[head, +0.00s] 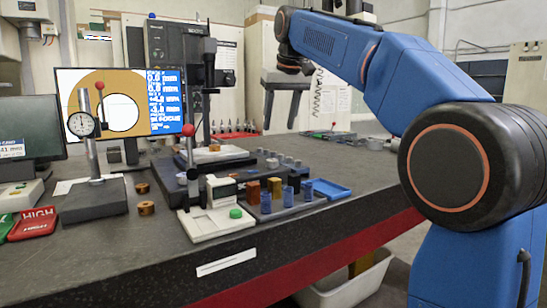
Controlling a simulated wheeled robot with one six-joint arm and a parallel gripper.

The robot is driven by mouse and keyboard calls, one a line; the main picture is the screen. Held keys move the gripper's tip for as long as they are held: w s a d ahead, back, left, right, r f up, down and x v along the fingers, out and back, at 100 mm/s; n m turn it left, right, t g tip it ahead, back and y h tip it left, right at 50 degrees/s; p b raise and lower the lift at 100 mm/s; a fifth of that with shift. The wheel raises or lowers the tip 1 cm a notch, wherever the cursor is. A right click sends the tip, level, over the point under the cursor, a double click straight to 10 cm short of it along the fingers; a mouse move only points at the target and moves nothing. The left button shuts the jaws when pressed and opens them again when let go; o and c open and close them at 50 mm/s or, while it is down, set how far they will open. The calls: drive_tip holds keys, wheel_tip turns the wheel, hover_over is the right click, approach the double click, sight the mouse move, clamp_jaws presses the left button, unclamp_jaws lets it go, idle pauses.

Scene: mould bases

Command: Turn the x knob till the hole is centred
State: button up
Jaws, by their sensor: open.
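A monitor (151,134) at the back left shows an orange-brown part with a round white hole (108,114) and a blue number panel on its right. The hole sits a little low and right in the picture area. Behind the bench's middle stands a dark measuring machine (170,45) with a column and a low stage (215,155). I cannot make out the x knob for certain; it is small or hidden. My gripper (281,112) hangs open and empty above the back of the bench, right of the machine, fingers pointing down. It appears apart from everything.
A dial gauge (80,124) on a stand, a red-knobbed lever (188,130), a white device with a green button (235,213), metal blocks and a blue tray (330,188) crowd the bench. A red HIGH tag (36,222) lies left. The front right bench top (365,180) is clear.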

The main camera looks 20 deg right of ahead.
sight(273, 160)
drive_tip(key=x, duration=1.3)
drive_tip(key=c, duration=1.1)
